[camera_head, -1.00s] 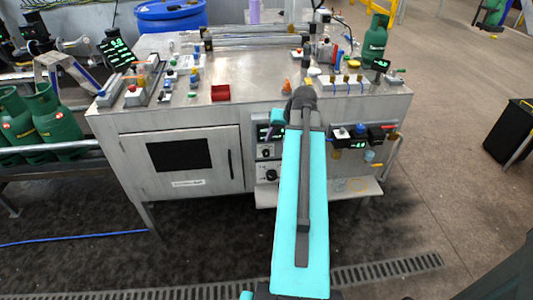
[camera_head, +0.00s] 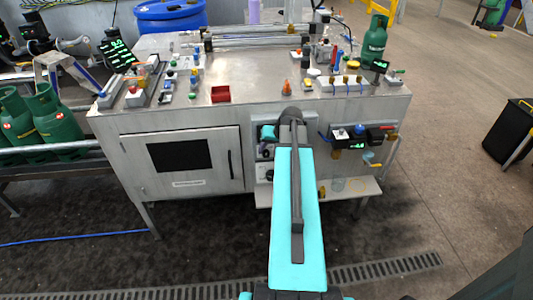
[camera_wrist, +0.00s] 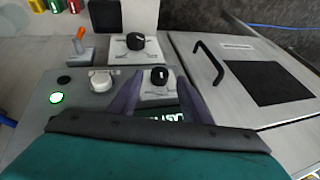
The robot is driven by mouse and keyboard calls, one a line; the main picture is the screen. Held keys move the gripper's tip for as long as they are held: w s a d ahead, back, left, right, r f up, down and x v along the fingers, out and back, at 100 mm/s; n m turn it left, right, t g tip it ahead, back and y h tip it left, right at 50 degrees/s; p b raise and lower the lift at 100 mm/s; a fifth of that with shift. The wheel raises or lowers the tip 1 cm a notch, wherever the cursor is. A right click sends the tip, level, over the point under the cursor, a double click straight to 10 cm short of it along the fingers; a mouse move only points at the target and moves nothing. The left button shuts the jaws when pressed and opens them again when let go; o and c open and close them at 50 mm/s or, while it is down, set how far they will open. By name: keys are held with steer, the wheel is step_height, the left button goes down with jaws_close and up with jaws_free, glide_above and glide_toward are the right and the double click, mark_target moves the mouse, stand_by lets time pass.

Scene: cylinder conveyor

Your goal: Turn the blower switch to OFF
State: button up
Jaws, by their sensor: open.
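Two black rotary knobs sit on pale square plates on the front panel beside the cabinet door. The nearer knob (camera_wrist: 159,76) lies between the two dark fingers of my gripper (camera_wrist: 157,87) in the wrist view. The fingers are open, one on each side of it, and I see no clear contact. The farther knob (camera_wrist: 135,42) is beyond the fingertips. I cannot read which knob is labelled as the blower switch. A lit green display (camera_wrist: 172,116) is partly hidden by my gripper. In the head view my arm covers much of this panel.
The cabinet door with a dark window (camera_head: 180,155) is left of the panel. A white round knob (camera_wrist: 100,80), a lit green button (camera_wrist: 56,98) and an orange lever (camera_wrist: 79,40) are left in the wrist view. A low shelf (camera_head: 340,190) juts out below the panel.

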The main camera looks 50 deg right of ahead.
mark_target(266, 154)
steer(key=shift+x, duration=1.4)
steer(key=c, duration=0.9)
steer(key=shift+s+a, duration=0.1)
steer(key=shift+a, duration=0.45)
steer(key=shift+c, duration=0.7)
steer(key=shift+d, duration=0.35)
